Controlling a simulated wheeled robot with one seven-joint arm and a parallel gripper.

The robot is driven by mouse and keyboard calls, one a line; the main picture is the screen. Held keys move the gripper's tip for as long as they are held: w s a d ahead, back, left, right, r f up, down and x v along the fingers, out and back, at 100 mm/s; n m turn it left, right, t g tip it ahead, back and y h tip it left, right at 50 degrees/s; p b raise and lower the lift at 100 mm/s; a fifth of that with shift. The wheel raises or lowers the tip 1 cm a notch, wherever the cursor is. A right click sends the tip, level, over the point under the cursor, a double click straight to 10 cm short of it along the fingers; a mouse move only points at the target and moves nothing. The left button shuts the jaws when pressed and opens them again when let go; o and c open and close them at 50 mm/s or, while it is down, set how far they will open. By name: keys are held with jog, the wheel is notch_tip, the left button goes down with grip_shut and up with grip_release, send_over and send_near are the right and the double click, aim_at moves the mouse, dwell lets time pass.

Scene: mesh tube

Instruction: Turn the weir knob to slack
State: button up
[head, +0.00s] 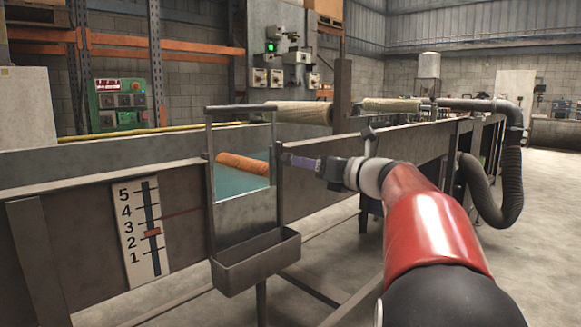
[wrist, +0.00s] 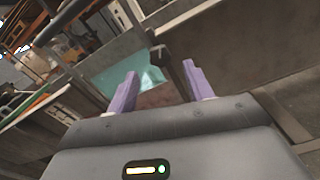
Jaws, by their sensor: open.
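The weir (head: 245,217) is an upright metal frame with a plate and a small trough, set in the near wall of a long flume. My gripper (head: 287,159) has purple fingers at the frame's right post; the fingertips also show spread apart in the wrist view (wrist: 158,70). A dark bar with a blocky end (wrist: 161,56) shows between and beyond them; contact is not visible. I cannot clearly pick out the weir knob.
An orange roll (head: 243,163) lies above teal water behind the weir frame. Pale mesh rolls (head: 300,112) rest along the flume farther back. A green control panel (head: 121,103) stands behind at left. Open floor (head: 535,220) lies at right.

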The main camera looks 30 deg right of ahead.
aim_at(289, 159)
jog(key=x, duration=0.7)
jog(key=shift+w+a, duration=0.1)
jog(key=shift+w, duration=0.15)
jog(key=c, duration=1)
jog(key=n+b, duration=0.1)
jog(key=n, duration=0.1)
jog(key=shift+f+n, duration=0.1)
jog(key=shift+n, duration=0.3)
jog(key=shift+n+b, duration=0.7)
jog(key=shift+n, duration=0.9)
